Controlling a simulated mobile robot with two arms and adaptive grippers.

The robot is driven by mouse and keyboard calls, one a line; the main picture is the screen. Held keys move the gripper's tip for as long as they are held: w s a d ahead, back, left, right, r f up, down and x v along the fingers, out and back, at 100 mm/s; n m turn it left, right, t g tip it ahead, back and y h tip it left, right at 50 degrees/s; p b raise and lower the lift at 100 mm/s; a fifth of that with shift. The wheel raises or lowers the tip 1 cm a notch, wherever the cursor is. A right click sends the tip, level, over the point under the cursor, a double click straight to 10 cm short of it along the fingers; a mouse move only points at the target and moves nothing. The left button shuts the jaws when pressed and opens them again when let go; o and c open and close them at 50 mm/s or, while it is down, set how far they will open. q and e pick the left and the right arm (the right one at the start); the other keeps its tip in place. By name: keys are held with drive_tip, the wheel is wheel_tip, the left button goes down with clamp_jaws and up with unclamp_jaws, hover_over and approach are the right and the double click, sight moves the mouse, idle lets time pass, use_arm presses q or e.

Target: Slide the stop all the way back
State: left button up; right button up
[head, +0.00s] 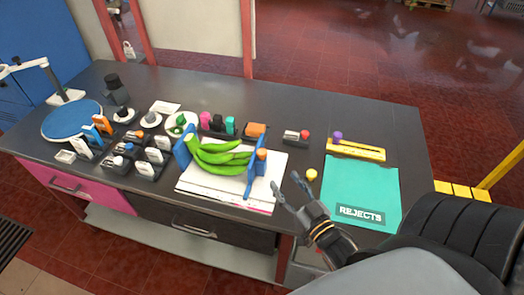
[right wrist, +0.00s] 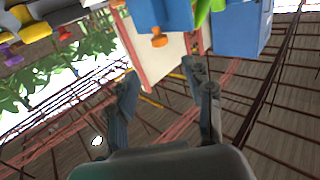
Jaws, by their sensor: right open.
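Two upright blue plates stand on a white board (head: 212,200) with a bunch of green bananas (head: 222,158) between them. The right-hand blue plate (head: 250,180) has an orange knob (head: 262,154) on its outer side; I take it as the stop. The left-hand blue plate (head: 182,152) is at the board's other side. In the right wrist view the knobbed plate (right wrist: 175,14) and its orange knob (right wrist: 159,41) show at the top. My right gripper (head: 286,184) is open and empty, just right of the board, apart from the plate. My left gripper is out of view.
A teal REJECTS mat (head: 345,178) lies right of my right gripper, with a yellow bar (head: 358,150) and its purple knob (head: 337,135) behind. A yellow round thing (head: 312,174) lies near the gripper. Several small items and a blue disc (head: 72,119) fill the table's left.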

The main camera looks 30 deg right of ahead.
sight(264, 154)
drive_tip(key=w+p, duration=0.1)
drive_tip(key=w, duration=0.3)
drive_tip(key=w+p, duration=0.1)
drive_tip(key=w, duration=0.3)
drive_tip(key=w+d+p, duration=0.1)
drive_tip(key=w, duration=0.3)
drive_tip(key=shift+w+r, duration=0.1)
drive_tip(key=shift+w, duration=0.7)
clamp_jaws()
